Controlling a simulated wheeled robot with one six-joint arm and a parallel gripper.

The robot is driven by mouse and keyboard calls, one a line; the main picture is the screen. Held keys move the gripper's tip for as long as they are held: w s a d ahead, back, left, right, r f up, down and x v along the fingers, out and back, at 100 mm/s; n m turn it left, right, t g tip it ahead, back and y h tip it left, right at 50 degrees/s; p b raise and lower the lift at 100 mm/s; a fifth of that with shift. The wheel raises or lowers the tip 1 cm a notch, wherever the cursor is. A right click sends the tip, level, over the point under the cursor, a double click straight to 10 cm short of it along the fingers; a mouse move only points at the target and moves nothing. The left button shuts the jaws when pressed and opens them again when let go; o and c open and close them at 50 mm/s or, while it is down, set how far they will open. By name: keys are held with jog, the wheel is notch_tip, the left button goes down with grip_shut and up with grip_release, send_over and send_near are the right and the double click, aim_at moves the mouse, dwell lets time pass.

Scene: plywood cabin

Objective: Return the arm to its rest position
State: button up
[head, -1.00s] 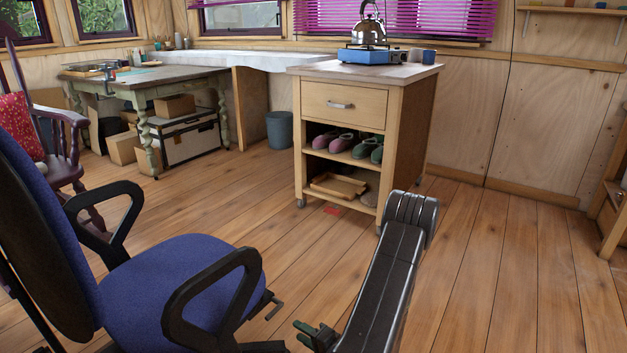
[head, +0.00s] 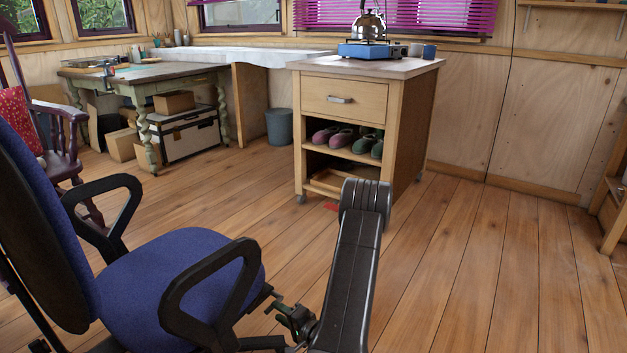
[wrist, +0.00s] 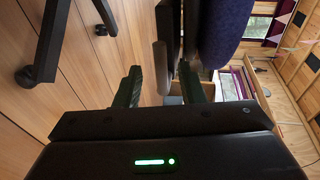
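My arm (head: 348,270) rises from the bottom of the head view, with its elbow in front of the wooden cart. My gripper (head: 280,308) is low beside the blue office chair (head: 185,270), near its right armrest. Part of the gripper is hidden behind my arm. In the wrist view, the two dark fingers of my gripper (wrist: 160,88) stand apart with nothing seen held between them. The chair's dark blue part (wrist: 222,30) is close beyond them. I cannot tell whether the gripper touches the chair.
A wooden cart (head: 345,102) with slippers on its shelf stands ahead, bearing a kettle (head: 369,27) on a blue stove (head: 372,50). A green table (head: 140,85) and a rocking chair (head: 62,150) are at the left. The floor (head: 490,270) at the right is clear.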

jog(key=m+p, duration=0.1)
jog(key=p, duration=0.1)
jog(key=w+a+r+m+p, duration=0.1)
jog(key=p, duration=0.2)
jog(key=shift+w+a+g, duration=0.15)
jog(key=shift+w+g, duration=0.1)
jog(key=shift+g, duration=0.15)
jog(key=shift+m+p, duration=0.3)
jog(key=shift+p, duration=0.2)
